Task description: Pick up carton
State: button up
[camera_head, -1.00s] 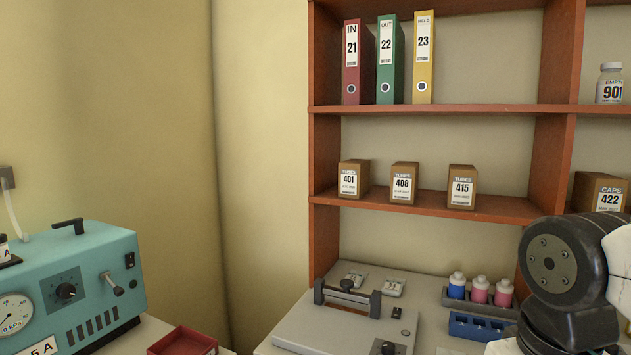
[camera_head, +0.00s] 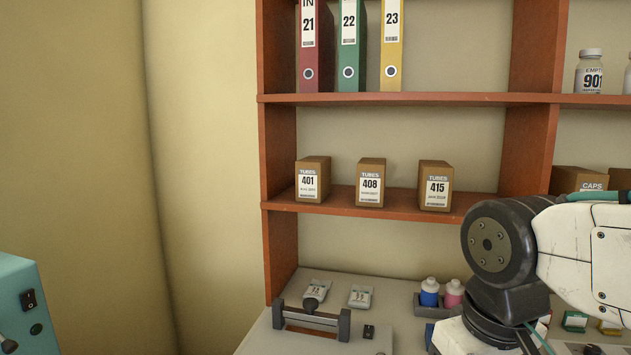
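Three small brown cartons labelled TUBES stand apart in a row on the middle shelf. They are carton 401 (camera_head: 312,179) at the left, carton 408 (camera_head: 371,183) in the middle and carton 415 (camera_head: 436,186) at the right. Another brown carton labelled CAPS (camera_head: 580,181) stands in the bay to the right, partly hidden behind my arm. My arm's dark joint and white links fill the lower right. My gripper is outside the picture.
The shelf unit (camera_head: 400,202) has red-brown boards and uprights. Three binders and a bottle (camera_head: 589,72) stand on the shelf above. Below, the bench holds a device with a handle (camera_head: 311,322), two small packets and blue and pink bottles. A teal machine (camera_head: 18,305) is at lower left.

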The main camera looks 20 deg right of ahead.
aim_at(313, 174)
jog(key=z, duration=1.35)
jog(key=k, duration=0.9)
jog(key=u, duration=1.5)
jog(key=i, duration=1)
